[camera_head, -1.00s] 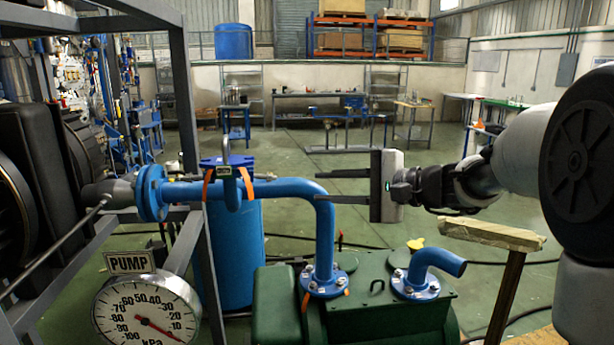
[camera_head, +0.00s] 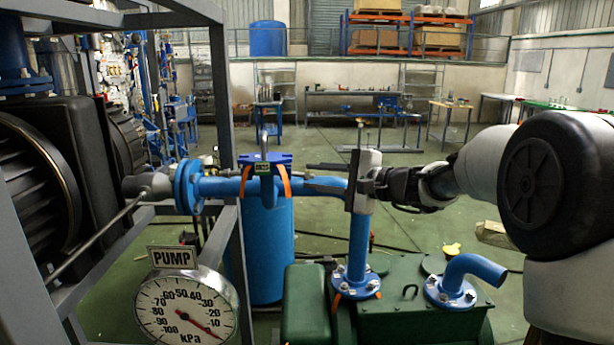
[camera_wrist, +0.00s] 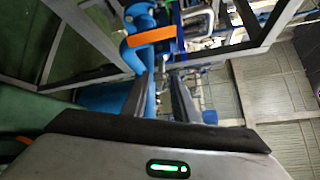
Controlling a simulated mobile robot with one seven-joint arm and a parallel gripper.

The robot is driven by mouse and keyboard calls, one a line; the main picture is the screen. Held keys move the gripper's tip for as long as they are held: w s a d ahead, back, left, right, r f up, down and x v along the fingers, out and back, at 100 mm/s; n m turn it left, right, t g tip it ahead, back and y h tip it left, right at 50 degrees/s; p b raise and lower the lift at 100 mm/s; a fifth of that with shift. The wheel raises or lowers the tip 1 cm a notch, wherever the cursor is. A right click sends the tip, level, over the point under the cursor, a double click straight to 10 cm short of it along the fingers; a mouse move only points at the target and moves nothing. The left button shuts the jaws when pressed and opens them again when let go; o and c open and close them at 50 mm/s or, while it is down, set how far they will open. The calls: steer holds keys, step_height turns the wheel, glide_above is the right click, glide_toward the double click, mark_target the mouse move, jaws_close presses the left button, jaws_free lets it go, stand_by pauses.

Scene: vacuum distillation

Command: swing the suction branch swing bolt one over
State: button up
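The suction branch is a blue pipe (camera_head: 325,185) with a blue capped fitting (camera_head: 283,160) on it. A grey upright rod (camera_head: 264,143) stands at the fitting, and two orange strips (camera_head: 247,180) (camera_head: 285,182) slant down its sides. I cannot tell which part is swing bolt one. My gripper (camera_head: 306,177) is open and empty, its fingers pointing left, just right of the fitting and overlapping the pipe's elbow in the head view. In the wrist view, an orange strip (camera_wrist: 152,37) on the blue pipework lies beyond and slightly left of the parted fingers (camera_wrist: 160,90).
A grey frame (camera_head: 222,100) and dark pump (camera_head: 45,180) stand left. The PUMP gauge (camera_head: 186,308) is in front. A green tank (camera_head: 400,310) with a blue bent outlet (camera_head: 475,268) sits below the arm.

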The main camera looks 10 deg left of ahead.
mark_target(309, 176)
steer(key=shift+x, duration=1.65)
jaws_close()
